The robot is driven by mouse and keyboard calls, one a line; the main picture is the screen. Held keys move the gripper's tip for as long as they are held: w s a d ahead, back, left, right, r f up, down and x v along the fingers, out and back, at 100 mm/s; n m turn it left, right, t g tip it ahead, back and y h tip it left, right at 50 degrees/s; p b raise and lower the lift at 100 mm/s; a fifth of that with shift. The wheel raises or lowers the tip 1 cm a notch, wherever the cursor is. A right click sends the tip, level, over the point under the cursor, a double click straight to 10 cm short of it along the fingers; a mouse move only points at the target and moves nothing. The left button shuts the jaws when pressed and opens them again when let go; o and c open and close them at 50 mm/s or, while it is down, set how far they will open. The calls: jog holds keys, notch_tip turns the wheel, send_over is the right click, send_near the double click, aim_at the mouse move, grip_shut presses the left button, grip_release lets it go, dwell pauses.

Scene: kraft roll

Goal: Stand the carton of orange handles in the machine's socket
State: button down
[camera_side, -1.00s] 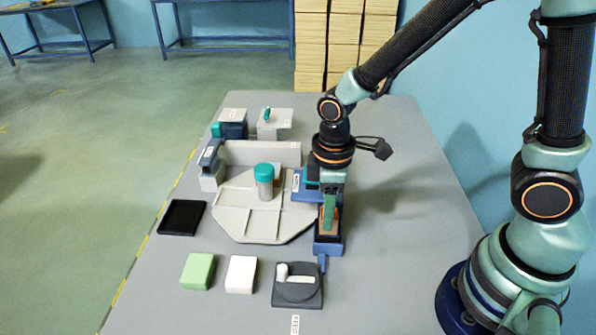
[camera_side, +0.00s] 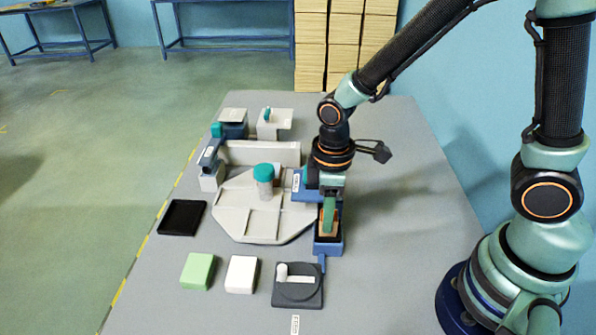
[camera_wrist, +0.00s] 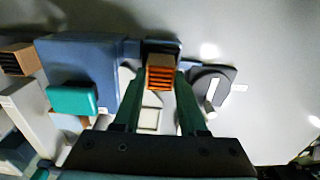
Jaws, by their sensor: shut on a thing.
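The carton of orange handles (camera_wrist: 160,76) is a small brown box with an orange slatted face, between my fingertips in the wrist view. My gripper (camera_wrist: 161,84) is shut on it, one green finger on each side. In the side view my gripper (camera_side: 329,216) points down at the blue front part of the machine (camera_side: 328,247). Only a little brown of the carton shows there behind the green finger. The carton is at or just above this blue part; whether its base is seated in a socket is hidden.
A pale tray-like plate (camera_side: 240,222) with a teal-capped cylinder (camera_side: 264,184) is left of my gripper. A dark dial unit (camera_side: 297,293), a white block (camera_side: 241,274), a green block (camera_side: 198,271) and a black tray (camera_side: 181,217) lie around it. The table's right side is clear.

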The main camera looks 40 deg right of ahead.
jog(key=shift+f, duration=0.35)
dwell(0.3)
jog(key=shift+c, duration=1.9)
grip_release()
jog(key=shift+r, duration=0.1)
notch_tip(320, 180, up, 12)
jog(key=s+d+r+m+t, duration=0.2)
jog(key=d+r+m+t, duration=0.3)
jog(key=d+m, duration=0.4)
jog(key=shift+d+r+t, duration=0.3)
jog(key=shift+d+r, duration=0.2)
jog(key=shift+r, duration=0.3)
